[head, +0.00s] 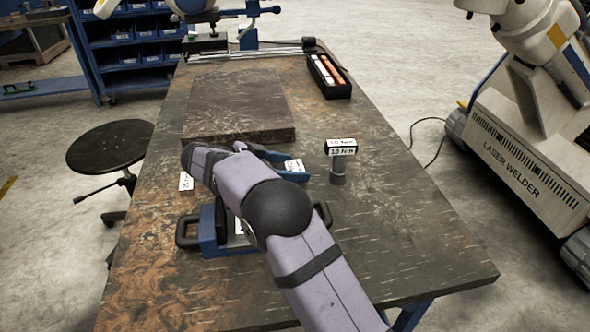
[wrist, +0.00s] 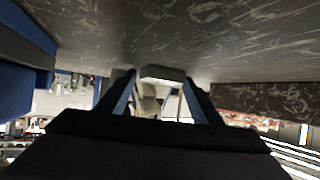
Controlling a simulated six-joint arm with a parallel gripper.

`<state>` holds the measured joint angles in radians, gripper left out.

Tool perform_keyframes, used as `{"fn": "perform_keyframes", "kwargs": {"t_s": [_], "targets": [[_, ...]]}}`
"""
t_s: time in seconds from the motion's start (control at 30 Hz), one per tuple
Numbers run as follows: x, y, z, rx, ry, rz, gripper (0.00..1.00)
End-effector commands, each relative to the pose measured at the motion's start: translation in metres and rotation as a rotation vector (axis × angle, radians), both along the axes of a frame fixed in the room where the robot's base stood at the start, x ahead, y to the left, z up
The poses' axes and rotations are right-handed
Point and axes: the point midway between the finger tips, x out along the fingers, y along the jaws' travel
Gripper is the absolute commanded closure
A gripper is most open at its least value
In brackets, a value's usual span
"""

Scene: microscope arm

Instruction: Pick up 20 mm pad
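A small block with a white label (head: 294,165) lies on the workbench at the tips of my gripper (head: 288,168). Its print is too small to read, so I cannot confirm that it is the 20 mm pad. In the wrist view a pale block (wrist: 163,73) sits between the blue fingertips of my gripper (wrist: 161,82), against the table surface, which fills the top of the picture. The fingers are apart on either side of it, with a thin gap at the left finger. Contact on the right is unclear.
An upright grey post with a black labelled head (head: 340,150) stands close to the right. Another white label (head: 186,181) lies left of my arm. A flat dark slab (head: 238,105) lies behind, and a blue fixture with black handles (head: 208,238) sits partly under my arm.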

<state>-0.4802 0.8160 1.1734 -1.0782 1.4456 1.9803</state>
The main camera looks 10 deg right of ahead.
Motion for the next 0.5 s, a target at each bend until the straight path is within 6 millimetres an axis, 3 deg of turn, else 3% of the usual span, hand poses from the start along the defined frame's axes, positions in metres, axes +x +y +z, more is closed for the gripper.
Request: {"fn": "perform_keyframes", "kwargs": {"t_s": [0.03,0.13,0.17,0.5], "targets": [[0.0,0.0,0.0001,0.0,0.0,0.0,0.53],[-0.0001,0.0001,0.0002,0.0,0.0,0.0,0.77],[0.0002,-0.0001,0.0017,-0.001,-0.003,0.0,0.81],[0.0004,0.0001,0.0081,-0.001,-0.004,-0.001,0.81]]}}
